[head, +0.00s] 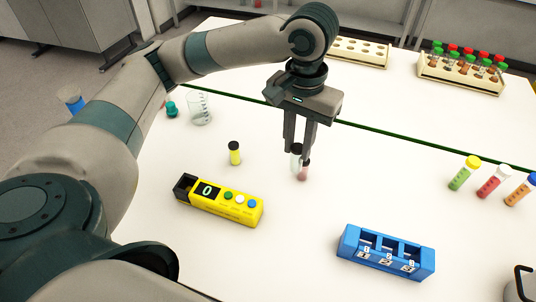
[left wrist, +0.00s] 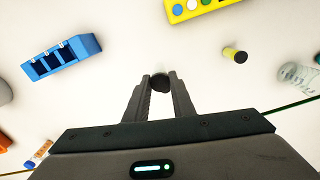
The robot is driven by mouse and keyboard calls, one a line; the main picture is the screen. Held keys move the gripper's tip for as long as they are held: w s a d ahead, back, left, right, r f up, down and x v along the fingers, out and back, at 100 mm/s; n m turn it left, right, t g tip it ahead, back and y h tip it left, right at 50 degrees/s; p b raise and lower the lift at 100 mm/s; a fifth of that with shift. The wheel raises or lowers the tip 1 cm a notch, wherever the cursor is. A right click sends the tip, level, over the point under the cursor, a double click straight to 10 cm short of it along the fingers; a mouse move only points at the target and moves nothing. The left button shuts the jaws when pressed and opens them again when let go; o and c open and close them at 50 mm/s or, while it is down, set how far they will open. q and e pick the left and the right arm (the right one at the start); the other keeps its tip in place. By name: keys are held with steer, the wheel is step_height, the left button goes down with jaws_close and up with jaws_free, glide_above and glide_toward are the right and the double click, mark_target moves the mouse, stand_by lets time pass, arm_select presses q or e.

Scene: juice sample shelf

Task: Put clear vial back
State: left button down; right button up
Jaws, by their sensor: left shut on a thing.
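My left gripper (head: 299,148) points down over the middle of the white table, shut on a small vial (head: 303,173). The vial looks pale with a pinkish lower part; the fingers hide much of it. In the left wrist view, its dark round top (left wrist: 160,82) shows between the fingertips of the left gripper (left wrist: 160,88). A blue rack (head: 348,243) with numbered labels and empty slots stands to the right and nearer; it also shows in the left wrist view (left wrist: 63,68). I cannot tell whether the vial touches the table. My right gripper is not in view.
A yellow box (head: 216,211) with buttons and a display reading 0 lies front left. A black-capped yellow vial (head: 234,154) and a glass beaker (head: 199,109) stand behind it. Three capped tubes (head: 488,187) are at right. A full tube rack (head: 425,73) stands far back.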

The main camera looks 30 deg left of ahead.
arm_select(q)
steer(key=w+a+f+p, duration=0.1)
steer(key=w+a+f, duration=0.1)
steer(key=a, duration=0.3)
steer(key=w+a+f, duration=0.1)
steer(key=a+f, duration=0.3)
steer(key=a, duration=0.1)
steer(key=shift+w+f+p, duration=0.2)
steer(key=shift+w+p, duration=0.15)
steer(key=shift+p, duration=0.05)
steer(key=shift+a, duration=0.1)
steer(key=shift+f+p, duration=0.55)
steer(key=shift+f, duration=1.45)
steer(key=shift+f, duration=0.1)
steer(key=c, duration=1.5)
jaws_free()
